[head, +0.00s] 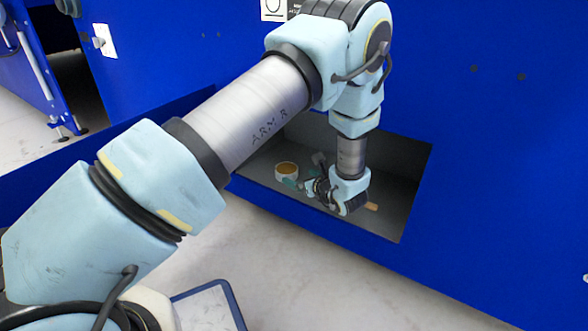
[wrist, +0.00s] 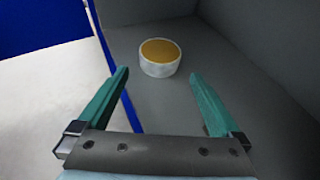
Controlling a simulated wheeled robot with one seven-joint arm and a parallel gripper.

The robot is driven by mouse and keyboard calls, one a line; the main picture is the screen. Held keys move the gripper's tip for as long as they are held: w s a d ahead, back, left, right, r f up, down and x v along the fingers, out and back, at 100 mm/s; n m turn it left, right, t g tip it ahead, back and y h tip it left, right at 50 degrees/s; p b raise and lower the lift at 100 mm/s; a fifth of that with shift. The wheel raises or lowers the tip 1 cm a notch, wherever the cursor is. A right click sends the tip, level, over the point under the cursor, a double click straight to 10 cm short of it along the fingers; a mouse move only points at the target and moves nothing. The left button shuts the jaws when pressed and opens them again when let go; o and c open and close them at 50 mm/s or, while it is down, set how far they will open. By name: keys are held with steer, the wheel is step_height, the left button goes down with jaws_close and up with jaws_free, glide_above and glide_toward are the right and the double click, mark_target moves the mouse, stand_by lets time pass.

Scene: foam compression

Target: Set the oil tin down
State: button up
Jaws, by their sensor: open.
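A short round tin (head: 287,170) with a white side and a yellow-brown top stands upright on the grey floor of a recess in the blue wall. I take it for the oil tin. In the wrist view the tin (wrist: 160,57) is beyond and between my fingertips, touching neither. My gripper (wrist: 160,82) is open and empty, with its two teal fingers spread. In the head view my gripper (head: 298,183) is low in the recess, just right of the tin, and its fingers are partly hidden.
The grey recess (head: 400,190) has side walls and a blue front lip (head: 310,215). A small orange-brown piece (head: 371,206) shows right of my wrist. Grey floor is clear around the tin. A blue-edged white board (head: 207,308) is at the bottom.

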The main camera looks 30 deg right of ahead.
steer(key=shift+v, duration=1)
steer(key=w+a+r+n+g+y, duration=0.3)
steer(key=a+n, duration=0.4)
steer(key=a, duration=0.6)
steer(key=w+a+r+n+g+y, duration=0.1)
steer(key=a+r+n+g+y, duration=0.5)
steer(key=a, duration=0.7)
steer(key=s+a+r+n+g+h, duration=0.1)
steer(key=s+a+r+n+h, duration=0.3)
steer(key=a+n, duration=0.4)
steer(key=s+a+r+n+g+h, duration=0.2)
steer(key=s+a+r+n+h, duration=0.3)
steer(key=n, duration=0.9)
steer(key=s+a, duration=0.2)
steer(key=a, duration=0.1)
steer(key=shift+a+r, duration=0.15)
steer(key=shift+r, duration=0.05)
steer(key=shift+w, duration=0.1)
